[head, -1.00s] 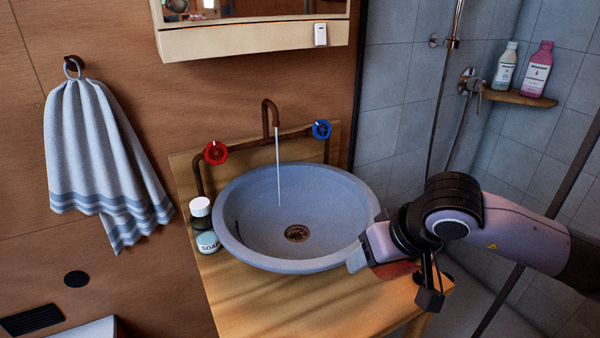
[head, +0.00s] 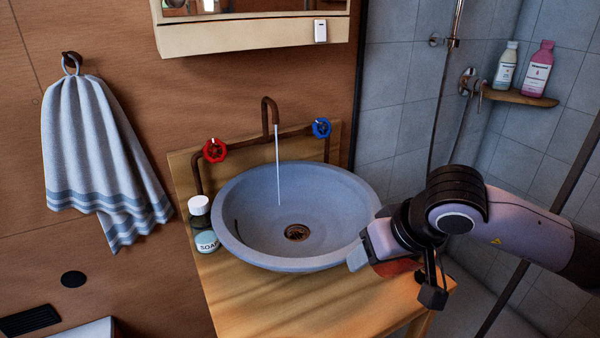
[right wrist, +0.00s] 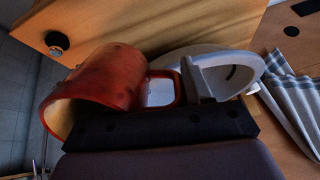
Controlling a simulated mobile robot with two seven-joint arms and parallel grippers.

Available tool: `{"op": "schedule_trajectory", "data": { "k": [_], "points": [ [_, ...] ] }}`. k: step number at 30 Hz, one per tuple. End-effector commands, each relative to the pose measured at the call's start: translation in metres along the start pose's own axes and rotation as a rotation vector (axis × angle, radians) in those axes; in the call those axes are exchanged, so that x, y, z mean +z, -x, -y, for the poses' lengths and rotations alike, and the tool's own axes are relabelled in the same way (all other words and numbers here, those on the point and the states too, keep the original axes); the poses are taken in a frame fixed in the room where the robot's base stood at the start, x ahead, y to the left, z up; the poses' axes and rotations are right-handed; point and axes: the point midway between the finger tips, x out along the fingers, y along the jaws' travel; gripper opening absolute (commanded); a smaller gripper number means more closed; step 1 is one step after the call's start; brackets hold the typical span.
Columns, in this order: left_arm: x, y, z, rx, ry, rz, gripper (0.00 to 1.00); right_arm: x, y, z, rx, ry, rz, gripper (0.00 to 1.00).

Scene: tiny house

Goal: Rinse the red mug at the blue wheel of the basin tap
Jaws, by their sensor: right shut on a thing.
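The red mug (right wrist: 98,82) fills the left of the right wrist view, lying on its side in that picture, its handle beside a gripper finger. In the head view only a red sliver of the mug (head: 396,267) shows under my right gripper (head: 358,257). That gripper is shut on the mug, at the right rim of the basin (head: 340,190); its exact grip is partly hidden. The blue wheel (head: 321,128) is on the pipe right of the brown tap (head: 268,106). A thin stream of water (head: 278,175) falls from the tap into the basin. My left gripper is out of view.
A red wheel (head: 215,150) is on the pipe left of the tap. A soap jar (head: 207,241) and a white-capped bottle (head: 199,207) stand left of the basin on the wooden counter (head: 250,300). A cabinet (head: 250,40) hangs above. The counter front is clear.

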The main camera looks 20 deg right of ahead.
Motion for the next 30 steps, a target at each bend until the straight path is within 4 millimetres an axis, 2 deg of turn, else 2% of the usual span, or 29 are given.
{"op": "schedule_trajectory", "data": {
  "k": [8, 20, 30],
  "points": [
    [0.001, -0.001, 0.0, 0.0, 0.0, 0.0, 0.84, -0.001, 0.001, 0.0, -0.001, 0.0, -0.003, 0.0],
    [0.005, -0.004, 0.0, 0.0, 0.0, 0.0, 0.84, 0.003, 0.001, 0.011, -0.002, 0.001, -0.003, 0.0],
    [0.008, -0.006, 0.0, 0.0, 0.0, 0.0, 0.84, 0.002, 0.0, 0.007, 0.0, -0.001, -0.003, 0.0]
  ]
}}
